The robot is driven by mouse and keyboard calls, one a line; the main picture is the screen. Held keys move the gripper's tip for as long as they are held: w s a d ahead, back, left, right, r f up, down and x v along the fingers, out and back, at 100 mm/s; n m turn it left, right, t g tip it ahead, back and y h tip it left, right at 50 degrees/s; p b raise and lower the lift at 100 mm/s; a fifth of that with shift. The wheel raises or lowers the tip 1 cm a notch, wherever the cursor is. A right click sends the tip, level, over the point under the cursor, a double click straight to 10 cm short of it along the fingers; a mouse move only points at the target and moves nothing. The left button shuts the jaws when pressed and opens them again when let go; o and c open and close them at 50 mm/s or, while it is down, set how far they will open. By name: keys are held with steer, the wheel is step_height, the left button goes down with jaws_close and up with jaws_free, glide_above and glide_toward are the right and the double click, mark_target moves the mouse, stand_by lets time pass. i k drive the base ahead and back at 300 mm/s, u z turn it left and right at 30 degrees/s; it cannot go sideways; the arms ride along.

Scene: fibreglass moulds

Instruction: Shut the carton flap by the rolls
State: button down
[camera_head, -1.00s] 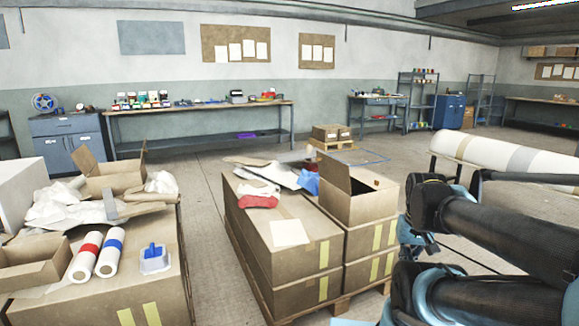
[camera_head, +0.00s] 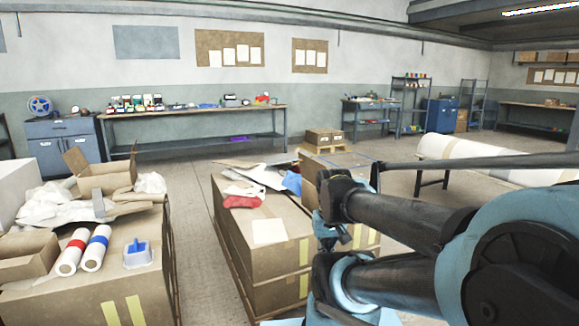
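Two white rolls, one with a red band (camera_head: 73,250) and one with a blue band (camera_head: 96,248), lie side by side on a large box at left. An open carton (camera_head: 107,182) stands behind them, with a flap (camera_head: 76,162) raised at its left and another upright at its right. A low open carton (camera_head: 25,262) sits just left of the rolls. Another carton (camera_head: 312,192) stands on the middle stack, mostly behind my arm; its flap state is unclear. My gripper cannot be made out; only my arm links show, at right, well apart from the rolls.
The middle stack (camera_head: 268,265) carries a red cloth (camera_head: 241,202). A floor gap separates the two stacks. A long white roll (camera_head: 450,148) is at right.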

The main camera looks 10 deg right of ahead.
mark_target(309, 168)
steer(key=u, duration=0.05)
steer(key=i, duration=1)
steer(key=z, duration=0.05)
